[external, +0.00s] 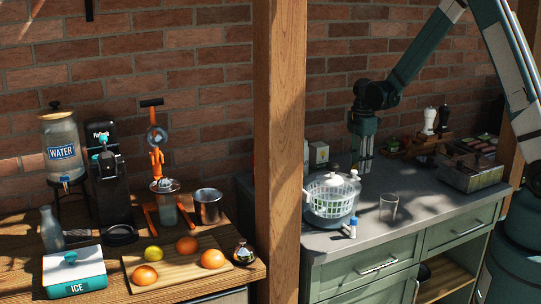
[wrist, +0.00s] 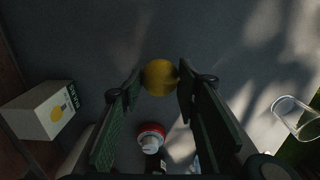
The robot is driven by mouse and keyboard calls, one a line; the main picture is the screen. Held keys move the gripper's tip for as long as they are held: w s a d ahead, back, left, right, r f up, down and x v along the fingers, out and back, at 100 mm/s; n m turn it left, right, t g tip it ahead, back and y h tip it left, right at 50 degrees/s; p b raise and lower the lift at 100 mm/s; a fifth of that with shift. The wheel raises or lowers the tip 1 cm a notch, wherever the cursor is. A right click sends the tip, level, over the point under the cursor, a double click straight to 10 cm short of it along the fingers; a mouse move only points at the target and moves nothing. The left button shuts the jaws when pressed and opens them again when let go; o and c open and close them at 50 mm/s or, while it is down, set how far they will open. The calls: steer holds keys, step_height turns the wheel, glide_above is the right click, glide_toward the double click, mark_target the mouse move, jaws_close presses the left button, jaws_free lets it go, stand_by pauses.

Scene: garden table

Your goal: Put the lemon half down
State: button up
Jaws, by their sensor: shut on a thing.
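My gripper (wrist: 160,82) is shut on the lemon half (wrist: 160,77), a yellow round piece between the fingertips in the wrist view. In the external view my gripper (external: 362,166) points down above the back of the grey counter (external: 425,207), behind and just right of the white salad spinner (external: 332,197). I cannot make out the lemon half in the external view. The wrist view shows grey counter beyond it; the gap between the lemon half and the counter is hard to judge.
A pale carton (wrist: 40,112) is at the wrist view's left, a clear glass (wrist: 297,117) at its right and a red-and-white-capped bottle (wrist: 151,134) below. Shakers (external: 429,121) and a tray of containers (external: 468,172) stand to the right. Counter between glass (external: 388,207) and tray is clear.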

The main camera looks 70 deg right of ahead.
steer(key=shift+f, duration=0.15)
steer(key=shift+f, duration=1.95)
steer(key=shift+f, duration=0.2)
steer(key=o, duration=0.9)
steer(key=shift+r, duration=0.1)
steer(key=shift+r, duration=0.2)
steer(key=shift+r, duration=5.9)
